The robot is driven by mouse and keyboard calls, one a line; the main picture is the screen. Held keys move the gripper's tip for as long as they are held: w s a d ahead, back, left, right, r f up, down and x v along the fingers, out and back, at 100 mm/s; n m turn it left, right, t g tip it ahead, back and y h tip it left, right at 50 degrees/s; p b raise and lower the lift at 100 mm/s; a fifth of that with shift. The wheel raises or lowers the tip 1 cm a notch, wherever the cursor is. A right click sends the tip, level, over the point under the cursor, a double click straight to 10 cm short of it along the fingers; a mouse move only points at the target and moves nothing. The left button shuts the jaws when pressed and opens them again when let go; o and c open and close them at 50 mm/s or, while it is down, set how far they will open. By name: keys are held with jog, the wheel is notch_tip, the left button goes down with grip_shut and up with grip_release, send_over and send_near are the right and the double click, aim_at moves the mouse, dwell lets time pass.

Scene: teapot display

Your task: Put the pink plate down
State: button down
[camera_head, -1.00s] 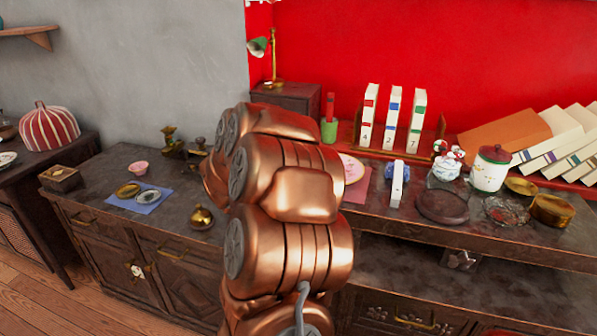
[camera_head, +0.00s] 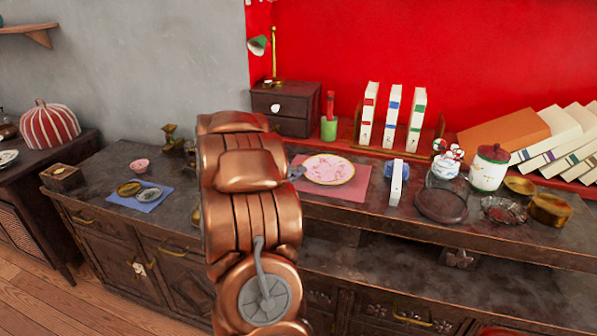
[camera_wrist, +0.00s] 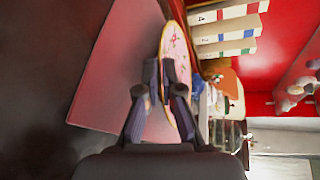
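The pink plate (camera_head: 330,169), pink with a gold rim and a floral pattern, is face up and roughly level over a pink mat (camera_head: 352,191) on the dark counter. In the wrist view the plate (camera_wrist: 178,62) shows nearly edge-on, with the mat (camera_wrist: 112,70) to its left. My gripper (camera_wrist: 165,88) has its two fingers on either side of the plate's near rim, shut on it. In the head view only the tip of my gripper (camera_head: 297,172) shows at the plate's left edge; my arm hides the rest. I cannot tell whether the plate touches the mat.
Numbered books (camera_head: 391,118) and a green cup (camera_head: 328,128) stand behind. A small drawer box (camera_head: 284,108) is at the back left. A dark round tray (camera_head: 441,205) lies farther right.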

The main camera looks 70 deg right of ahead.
jog(key=shift+f, duration=0.15)
jog(key=c, duration=1.6)
grip_release()
jog(key=shift+r, duration=0.2)
jog(key=shift+w+a, duration=0.15)
jog(key=shift+a, duration=0.15)
jog(key=b+v, duration=0.1)
jog(key=v, duration=1)
